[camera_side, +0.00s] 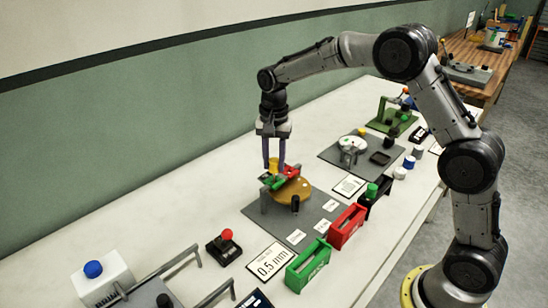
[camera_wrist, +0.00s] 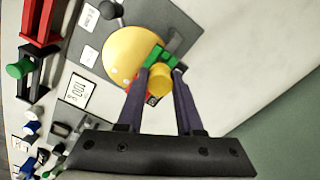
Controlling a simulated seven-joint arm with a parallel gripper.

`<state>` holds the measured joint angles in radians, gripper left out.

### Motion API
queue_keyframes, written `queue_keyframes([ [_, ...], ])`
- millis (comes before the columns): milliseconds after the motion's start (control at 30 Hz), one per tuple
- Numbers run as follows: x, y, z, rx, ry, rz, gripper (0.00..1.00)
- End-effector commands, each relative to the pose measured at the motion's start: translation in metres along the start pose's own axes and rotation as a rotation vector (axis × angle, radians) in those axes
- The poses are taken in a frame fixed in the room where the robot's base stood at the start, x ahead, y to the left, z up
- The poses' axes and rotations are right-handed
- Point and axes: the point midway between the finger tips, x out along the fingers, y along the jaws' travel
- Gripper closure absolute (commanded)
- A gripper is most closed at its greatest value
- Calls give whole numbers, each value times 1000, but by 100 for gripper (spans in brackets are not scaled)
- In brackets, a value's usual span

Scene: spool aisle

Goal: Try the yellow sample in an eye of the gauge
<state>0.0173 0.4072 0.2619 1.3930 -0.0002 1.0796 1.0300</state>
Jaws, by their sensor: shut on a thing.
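My gripper (camera_side: 274,166) points down over the grey plate in the middle of the bench, its fingers shut on the yellow sample (camera_side: 274,161). In the wrist view the yellow sample (camera_wrist: 159,80) is a round yellow piece between the fingertips (camera_wrist: 161,74). The gauge is just below the fingertips, with a red part (camera_side: 290,171) and a green part (camera_side: 273,182); its green part (camera_wrist: 161,55) also shows in the wrist view. The sample overlaps the gauge in both views. I cannot tell whether it is inside an eye, because its lower end is hidden.
A large amber disc (camera_side: 292,191) lies under the gauge, with a black knob (camera_side: 295,203) beside it. Green (camera_side: 308,267) and red (camera_side: 347,226) open holders stand in front. A red-topped switch (camera_side: 225,245) is at front left.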

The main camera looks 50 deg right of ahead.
Motion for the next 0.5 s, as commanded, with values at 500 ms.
queue_keyframes([
  [500,19,0,0,0,0,0,100],
])
